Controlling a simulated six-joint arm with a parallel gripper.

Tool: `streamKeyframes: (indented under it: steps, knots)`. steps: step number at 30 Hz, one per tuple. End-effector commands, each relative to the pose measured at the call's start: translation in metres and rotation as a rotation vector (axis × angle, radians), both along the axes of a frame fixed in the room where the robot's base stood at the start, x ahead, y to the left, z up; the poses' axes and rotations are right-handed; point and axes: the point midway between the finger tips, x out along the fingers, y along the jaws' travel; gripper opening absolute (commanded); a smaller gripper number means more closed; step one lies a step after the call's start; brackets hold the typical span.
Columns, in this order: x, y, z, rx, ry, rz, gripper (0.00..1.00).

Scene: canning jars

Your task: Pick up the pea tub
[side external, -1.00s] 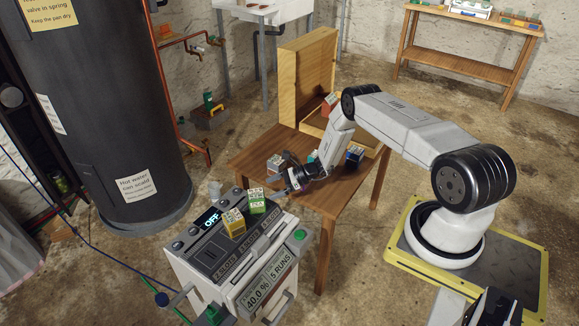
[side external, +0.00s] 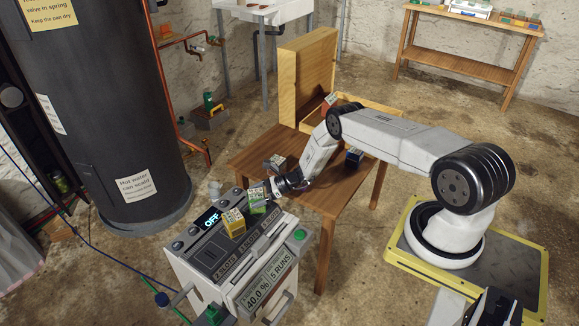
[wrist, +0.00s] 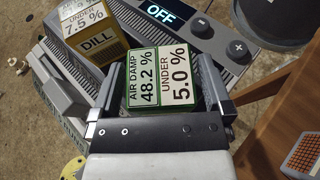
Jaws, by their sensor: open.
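The pea tub (side external: 257,206) is a small green and white box standing on top of the grey machine. In the wrist view the pea tub (wrist: 160,80) shows a white label reading air damp 48.2 %, under 5.0 %. My gripper (side external: 270,190) is at the tub. In the wrist view my gripper (wrist: 156,92) is open, with one finger on each side of the tub. I cannot tell whether the fingers touch it.
A yellow dill tub (side external: 234,222) stands close beside the pea tub, also seen in the wrist view (wrist: 95,40). The grey machine (side external: 205,262) shows OFF. A wooden table (side external: 318,198) behind holds a dark blue box (side external: 354,157) and a grey box (side external: 275,163).

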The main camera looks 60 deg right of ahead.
Motion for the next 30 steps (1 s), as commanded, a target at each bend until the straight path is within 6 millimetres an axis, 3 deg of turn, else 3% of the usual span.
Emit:
streamKeyframes:
  steps: [16, 17, 24, 30]
  knots:
    - [0.0015, 0.0017, -0.0006, 0.0, 0.0, 0.0, 1.0]
    - [0.0015, 0.0016, -0.0007, 0.0, 0.0, 0.0, 0.94]
    - [0.0015, 0.0017, -0.0006, 0.0, 0.0, 0.001, 0.2]
    - [0.0017, 0.0016, -0.0003, 0.0, -0.001, 0.0, 0.2]
